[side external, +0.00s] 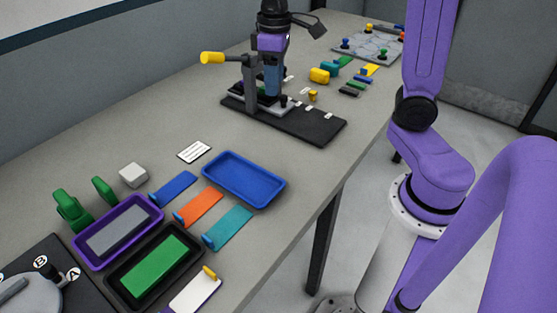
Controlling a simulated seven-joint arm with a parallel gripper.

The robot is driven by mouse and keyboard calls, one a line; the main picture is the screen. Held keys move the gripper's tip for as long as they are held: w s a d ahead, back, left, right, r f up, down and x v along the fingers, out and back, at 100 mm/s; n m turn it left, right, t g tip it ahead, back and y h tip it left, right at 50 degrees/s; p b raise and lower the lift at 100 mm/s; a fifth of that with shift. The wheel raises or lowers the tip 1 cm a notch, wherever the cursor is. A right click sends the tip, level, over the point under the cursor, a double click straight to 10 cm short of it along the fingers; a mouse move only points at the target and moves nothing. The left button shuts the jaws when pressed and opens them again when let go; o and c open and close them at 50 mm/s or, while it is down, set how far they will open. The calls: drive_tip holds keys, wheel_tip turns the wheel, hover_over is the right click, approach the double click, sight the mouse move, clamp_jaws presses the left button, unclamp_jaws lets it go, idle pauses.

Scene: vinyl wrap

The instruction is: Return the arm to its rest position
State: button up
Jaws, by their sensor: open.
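My gripper (272,66) hangs pointing down over the lever press at the back middle of the table, below a black wrist and a purple hand. It is seen nearly edge-on, so the gap between its fingers is hard to make out. It is open, and I see nothing held in it. Whether the fingertips touch the press is unclear. My purple arm rises from its base beside the table at the right and leaves the top of the picture.
The press has a yellow-ended lever (212,58) and a black base plate (325,129). A blue tray (279,184), purple tray (157,211) and black tray (198,250) lie nearer. Colored scrapers surround them. A grey board (353,47) with knobs stands far right. Table middle-left is clear.

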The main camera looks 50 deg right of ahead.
drive_tip(key=s+a+f+n, duration=0.2)
drive_tip(key=s+f+n, duration=0.1)
drive_tip(key=s, duration=0.8)
drive_tip(key=s+a+f+n, duration=0.2)
drive_tip(key=s+f+n, duration=0.1)
drive_tip(key=s, duration=0.8)
drive_tip(key=shift+a+n, duration=0.25)
drive_tip(key=shift+n, duration=0.45)
